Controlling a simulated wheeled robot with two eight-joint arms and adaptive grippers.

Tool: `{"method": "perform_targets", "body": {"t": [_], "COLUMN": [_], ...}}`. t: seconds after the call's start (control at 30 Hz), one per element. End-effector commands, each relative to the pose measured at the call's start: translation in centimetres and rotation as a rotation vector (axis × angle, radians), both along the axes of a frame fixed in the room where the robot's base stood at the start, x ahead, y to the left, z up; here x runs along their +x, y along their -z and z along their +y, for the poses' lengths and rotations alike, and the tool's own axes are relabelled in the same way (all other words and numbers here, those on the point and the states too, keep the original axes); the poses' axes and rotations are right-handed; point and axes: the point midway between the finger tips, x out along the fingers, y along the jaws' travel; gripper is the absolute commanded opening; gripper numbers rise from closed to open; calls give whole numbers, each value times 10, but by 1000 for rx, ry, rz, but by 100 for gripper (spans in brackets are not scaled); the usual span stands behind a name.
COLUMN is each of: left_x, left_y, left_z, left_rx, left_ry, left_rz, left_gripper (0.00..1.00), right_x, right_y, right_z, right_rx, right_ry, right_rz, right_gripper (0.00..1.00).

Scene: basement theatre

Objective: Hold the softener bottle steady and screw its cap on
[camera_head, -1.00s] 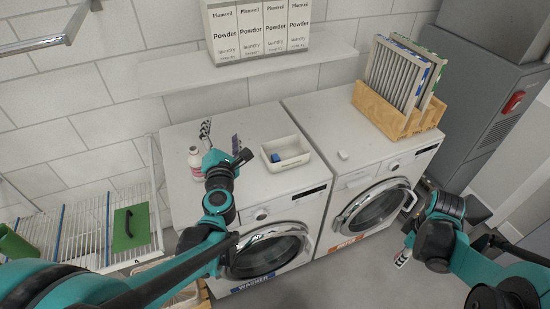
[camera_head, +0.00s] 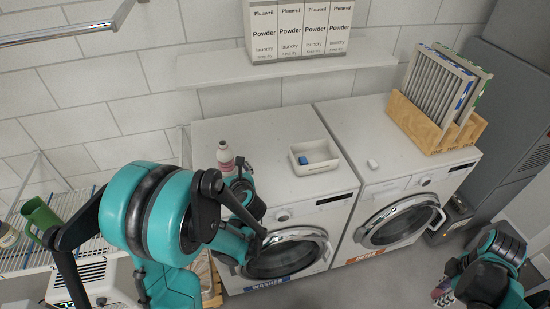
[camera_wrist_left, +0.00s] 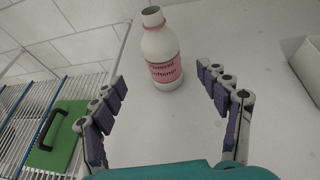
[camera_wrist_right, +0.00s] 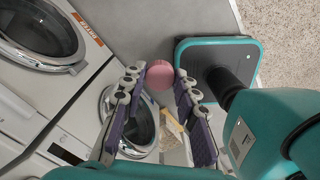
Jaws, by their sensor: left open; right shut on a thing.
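The softener bottle (camera_head: 225,156) is white with a pink label and stands upright, uncapped, on the left part of the washer top. In the left wrist view the bottle (camera_wrist_left: 162,52) shows its open neck. My left gripper (camera_head: 240,166) is open close to it; its fingers (camera_wrist_left: 162,78) point toward the bottle, one on each side in that view, without visible contact. My right gripper (camera_wrist_right: 160,78) is shut on the round pink cap (camera_wrist_right: 159,74) at its fingertips, away from the bottle. In the head view my right gripper (camera_head: 443,290) is low at the right, the cap barely distinguishable.
Powder boxes (camera_head: 300,28) sit on the shelf (camera_head: 235,71) above. A wire rack (camera_wrist_left: 50,95) is at left.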

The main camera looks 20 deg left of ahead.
Motion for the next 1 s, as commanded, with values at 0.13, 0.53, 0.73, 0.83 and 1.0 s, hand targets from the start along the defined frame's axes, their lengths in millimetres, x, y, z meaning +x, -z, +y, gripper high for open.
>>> {"method": "perform_targets", "body": {"t": [0.13, 0.53, 0.73, 0.83, 1.0], "left_x": [20, 36, 38, 45, 65], "left_y": [14, 19, 21, 26, 38], "left_z": [17, 29, 30, 35, 49], "left_rx": [0, 1, 1, 1, 0], "left_ry": [-3, 0, 0, -1, -2], "left_rz": [0, 1, -1, -1, 0], "left_gripper": [75, 75, 75, 75, 75], "right_x": [0, 0, 0, 0, 0], "right_y": [11, 15, 17, 22, 34], "right_z": [0, 0, 0, 0, 0], "right_rx": [0, 0, 0, 0, 0], "right_ry": [0, 1, 0, 0, 1], "right_rz": [0, 0, 0, 0, 0], "right_gripper": [21, 21, 21, 21, 21]}}
